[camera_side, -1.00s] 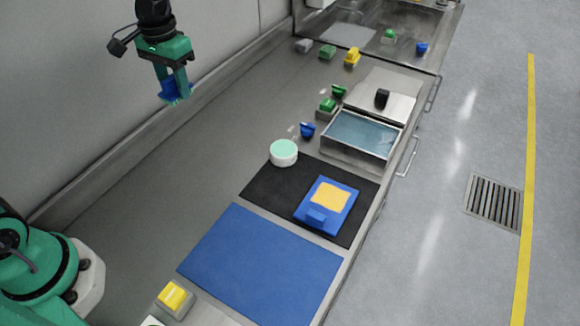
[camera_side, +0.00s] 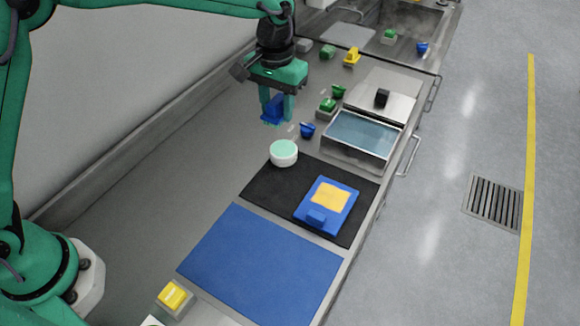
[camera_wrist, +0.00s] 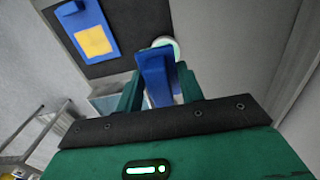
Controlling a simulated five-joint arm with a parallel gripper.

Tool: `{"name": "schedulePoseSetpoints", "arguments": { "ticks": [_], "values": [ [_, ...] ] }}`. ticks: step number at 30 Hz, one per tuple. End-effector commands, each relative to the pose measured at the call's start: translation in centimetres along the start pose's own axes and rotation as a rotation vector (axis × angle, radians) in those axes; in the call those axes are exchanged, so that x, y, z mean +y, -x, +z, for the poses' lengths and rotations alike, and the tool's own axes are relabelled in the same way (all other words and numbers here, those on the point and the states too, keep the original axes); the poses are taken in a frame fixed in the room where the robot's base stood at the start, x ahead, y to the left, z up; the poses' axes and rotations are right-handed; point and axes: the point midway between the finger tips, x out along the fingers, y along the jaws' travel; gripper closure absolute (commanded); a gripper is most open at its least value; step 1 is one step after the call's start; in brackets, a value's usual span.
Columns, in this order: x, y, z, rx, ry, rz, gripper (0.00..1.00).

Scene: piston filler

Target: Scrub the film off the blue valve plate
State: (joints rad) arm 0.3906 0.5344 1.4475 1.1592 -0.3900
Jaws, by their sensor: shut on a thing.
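The blue valve plate (camera_side: 318,217) lies on the black mat, with a yellow-orange film patch (camera_side: 329,195) on its face. It also shows at the upper left of the wrist view (camera_wrist: 81,21), patch (camera_wrist: 93,41) included. My gripper (camera_side: 278,112) is shut on a blue tool (camera_side: 272,108), held above the counter, up and left of the plate in the side view. In the wrist view the blue tool (camera_wrist: 154,72) stands between the green fingers. Its working end is not clear. A round white pot with a mint top (camera_side: 284,154) stands at the black mat's far edge.
A metal basin of bluish liquid (camera_side: 362,136) stands beyond the black mat (camera_side: 262,187), with a black-knobbed metal lid (camera_side: 397,92) behind. Small blue (camera_side: 307,130), green (camera_side: 327,107) and yellow (camera_side: 352,57) items stand along the counter. A blue mat (camera_side: 262,266) lies nearer, bare.

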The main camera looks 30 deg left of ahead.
Motion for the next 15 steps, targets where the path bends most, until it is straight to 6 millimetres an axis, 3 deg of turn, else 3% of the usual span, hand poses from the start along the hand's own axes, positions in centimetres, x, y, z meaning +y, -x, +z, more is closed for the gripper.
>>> {"name": "schedulePoseSetpoints", "arguments": {
  "ticks": [1, 9, 15],
  "values": [
    [2.0, -0.6, -0.1, -0.001, -0.008, -0.001, 0.81],
    [11.0, -3.1, 0.5, -0.002, -0.007, -0.001, 0.81],
    [16.1, -4.7, 1.8, -0.001, -0.004, 0.000, 0.81]
  ]
}}
